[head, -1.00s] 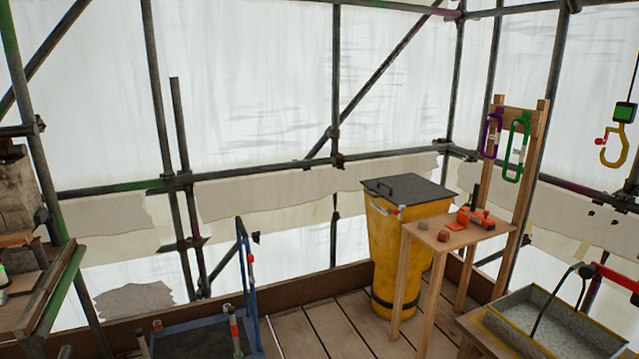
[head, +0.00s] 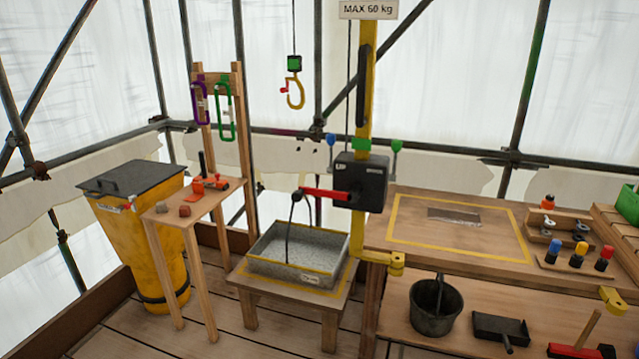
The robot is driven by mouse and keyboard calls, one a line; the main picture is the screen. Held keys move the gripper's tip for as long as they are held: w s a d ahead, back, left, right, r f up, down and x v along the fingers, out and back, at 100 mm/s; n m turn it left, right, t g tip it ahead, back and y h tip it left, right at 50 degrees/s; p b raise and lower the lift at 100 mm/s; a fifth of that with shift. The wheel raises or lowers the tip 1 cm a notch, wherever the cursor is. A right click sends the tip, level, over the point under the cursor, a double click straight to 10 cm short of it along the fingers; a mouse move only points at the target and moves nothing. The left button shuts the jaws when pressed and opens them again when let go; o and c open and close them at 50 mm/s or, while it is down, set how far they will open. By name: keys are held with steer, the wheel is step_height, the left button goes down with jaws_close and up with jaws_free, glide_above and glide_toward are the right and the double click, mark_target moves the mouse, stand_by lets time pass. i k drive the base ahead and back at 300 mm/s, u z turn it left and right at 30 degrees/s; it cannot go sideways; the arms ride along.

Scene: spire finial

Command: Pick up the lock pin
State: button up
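I cannot tell for sure which thing is the lock pin. A wooden rack at the right edge of the bench holds three small upright pieces: a blue-topped one (head: 551,248), a yellow-topped one (head: 578,254) and a red-topped one (head: 604,257). Behind them a wooden holder (head: 560,227) carries small metal fittings and an orange-topped item (head: 547,202). The small side table (head: 165,208) bears orange items (head: 212,183) and a dark upright piece, too small to name. My gripper is not in view.
A yellow hoist post with a black winch (head: 360,182) and red handle stands before the workbench (head: 450,240). A hook (head: 296,92) hangs behind. A grey tray (head: 295,258) sits on a low stand. A yellow bin (head: 135,235) stands left. A black bucket (head: 436,305) is on the lower shelf.

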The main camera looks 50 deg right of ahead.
mark_target(555, 246)
steer(key=u, duration=1.1)
steer(key=k, duration=0.1)
steer(key=z, duration=2.8)
steer(key=k, duration=0.5)
steer(key=u, duration=0.1)
steer(key=i, duration=0.5)
steer(key=z, duration=0.1)
steer(key=k, duration=0.3)
steer(key=z, duration=0.1)
